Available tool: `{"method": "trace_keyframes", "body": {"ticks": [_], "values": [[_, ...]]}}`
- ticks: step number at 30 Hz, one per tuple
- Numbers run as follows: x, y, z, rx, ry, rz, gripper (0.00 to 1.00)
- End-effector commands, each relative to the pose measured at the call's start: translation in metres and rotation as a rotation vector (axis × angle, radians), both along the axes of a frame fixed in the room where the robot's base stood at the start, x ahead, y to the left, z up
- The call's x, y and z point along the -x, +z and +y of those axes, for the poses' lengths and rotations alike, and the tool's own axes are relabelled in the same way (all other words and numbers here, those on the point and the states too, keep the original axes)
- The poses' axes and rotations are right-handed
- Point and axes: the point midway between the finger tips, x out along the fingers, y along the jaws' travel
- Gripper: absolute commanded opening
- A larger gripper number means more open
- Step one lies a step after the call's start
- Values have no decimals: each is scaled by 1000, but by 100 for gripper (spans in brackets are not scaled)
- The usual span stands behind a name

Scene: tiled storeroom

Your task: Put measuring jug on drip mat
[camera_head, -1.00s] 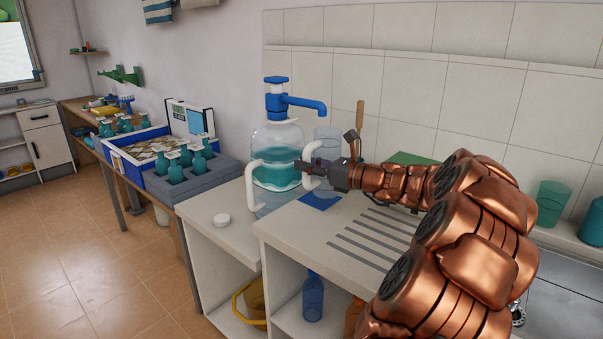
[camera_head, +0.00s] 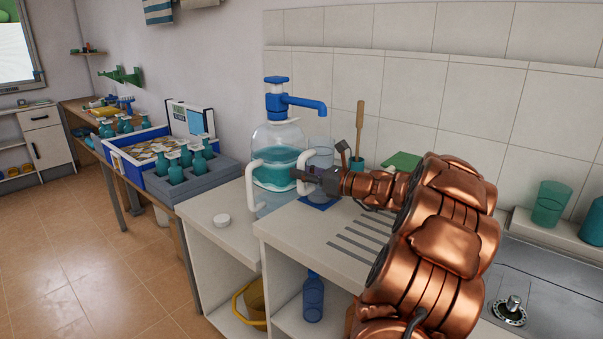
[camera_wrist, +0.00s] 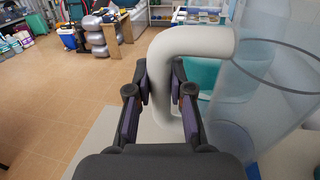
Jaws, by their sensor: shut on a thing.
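The measuring jug (camera_head: 320,150) is clear, with a white handle (camera_head: 303,164). My gripper (camera_head: 302,179) is shut on that handle. In the wrist view the handle (camera_wrist: 190,42) passes between the two fingers of my gripper (camera_wrist: 161,88), with the clear jug wall (camera_wrist: 262,95) to the right. The blue drip mat (camera_head: 320,205) lies on the counter below the jug, partly hidden by my gripper. The jug looks upright over the mat. I cannot tell whether its base touches the mat.
A large pump dispenser (camera_head: 277,140) with teal liquid stands close left of the jug. A wooden-handled tool (camera_head: 360,125) stands behind my gripper. Drain grooves (camera_head: 360,240) run in the counter at front right.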

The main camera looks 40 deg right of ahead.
Motion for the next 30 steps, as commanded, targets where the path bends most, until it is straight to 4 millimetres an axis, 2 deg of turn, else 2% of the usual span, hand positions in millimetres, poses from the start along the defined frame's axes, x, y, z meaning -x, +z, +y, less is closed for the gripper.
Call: {"method": "trace_keyframes", "body": {"ticks": [5, 6, 12, 25, 30], "values": [[0, -3, -1, -2, -2, -2, 0], [0, -3, -1, -1, -2, -1, 25], [0, -3, -1, -1, -1, 0, 46], [1, 0, -1, 1, -1, 1, 46], [28, 0, -10, -1, -5, -1, 46]]}}
